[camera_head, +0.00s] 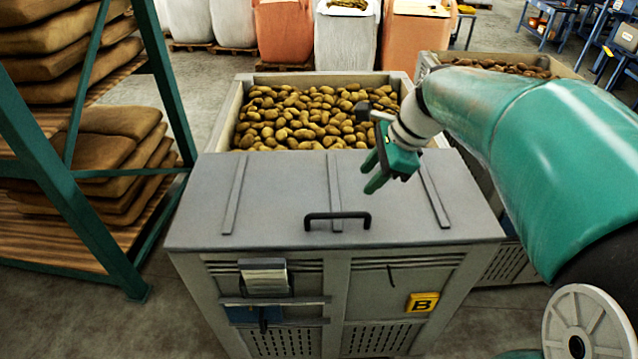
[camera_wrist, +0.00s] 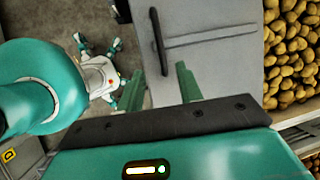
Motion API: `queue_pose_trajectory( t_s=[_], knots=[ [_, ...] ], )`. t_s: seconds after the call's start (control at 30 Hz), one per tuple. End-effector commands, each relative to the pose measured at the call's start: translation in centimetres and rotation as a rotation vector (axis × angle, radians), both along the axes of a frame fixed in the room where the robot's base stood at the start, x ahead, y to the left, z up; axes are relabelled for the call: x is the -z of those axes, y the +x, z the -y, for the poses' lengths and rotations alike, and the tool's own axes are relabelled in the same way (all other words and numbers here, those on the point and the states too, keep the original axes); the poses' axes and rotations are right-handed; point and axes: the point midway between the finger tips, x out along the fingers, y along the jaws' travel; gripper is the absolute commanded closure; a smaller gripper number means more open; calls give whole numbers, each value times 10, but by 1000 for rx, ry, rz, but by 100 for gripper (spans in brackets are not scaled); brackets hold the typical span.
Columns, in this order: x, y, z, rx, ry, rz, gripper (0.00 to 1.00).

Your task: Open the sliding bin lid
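The grey sliding lid (camera_head: 285,195) covers the near part of the bin (camera_head: 215,130), and the far part is uncovered and full of potatoes (camera_head: 300,118). A black bar handle (camera_head: 337,216) stands near the lid's front edge; it also shows in the wrist view (camera_wrist: 157,42). My green gripper (camera_head: 374,180) is above the right half of the lid, behind and to the right of the handle, apart from it. In the wrist view its two fingers (camera_wrist: 160,85) are spread with nothing between them.
A green rack (camera_head: 165,85) with stacked sacks (camera_head: 110,150) stands close on the left. Another potato bin (camera_head: 440,62) is at the right, behind my arm. Large bulk bags (camera_head: 284,30) stand at the back. The bin front carries a yellow "B" tag (camera_head: 422,302).

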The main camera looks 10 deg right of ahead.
Motion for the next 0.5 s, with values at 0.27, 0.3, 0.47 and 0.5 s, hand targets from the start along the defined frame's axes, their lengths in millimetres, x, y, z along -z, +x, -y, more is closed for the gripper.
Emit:
queue_pose_trajectory(
  t_s=[0.27,0.3,0.47,0.5],
  knots=[
    [22,-1,-5,12,4,-5,64],
    [28,0,-7,12,4,-6,64],
    [57,7,-19,11,4,-6,64],
    [64,9,-22,10,4,-6,64]
  ],
)
